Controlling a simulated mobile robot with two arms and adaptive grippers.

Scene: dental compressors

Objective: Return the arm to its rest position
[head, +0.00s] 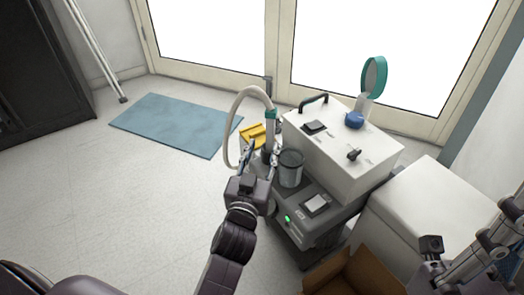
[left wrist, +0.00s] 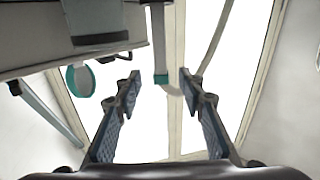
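My left arm (head: 232,238) reaches up from the bottom of the head view. Its gripper (head: 259,160) is in front of the dental compressor unit (head: 343,150), next to the grey suction handle with a teal collar (head: 271,114). In the left wrist view the two fingers of the left gripper (left wrist: 160,82) are spread, with nothing held between them.
A white hose (head: 237,104) loops above the left gripper. A dark cup (head: 290,168) and a yellow object (head: 252,134) are close by. A white box (head: 410,212) and an open cardboard box (head: 352,276) stand at the right. Floor at the left is clear, with a blue mat (head: 178,123).

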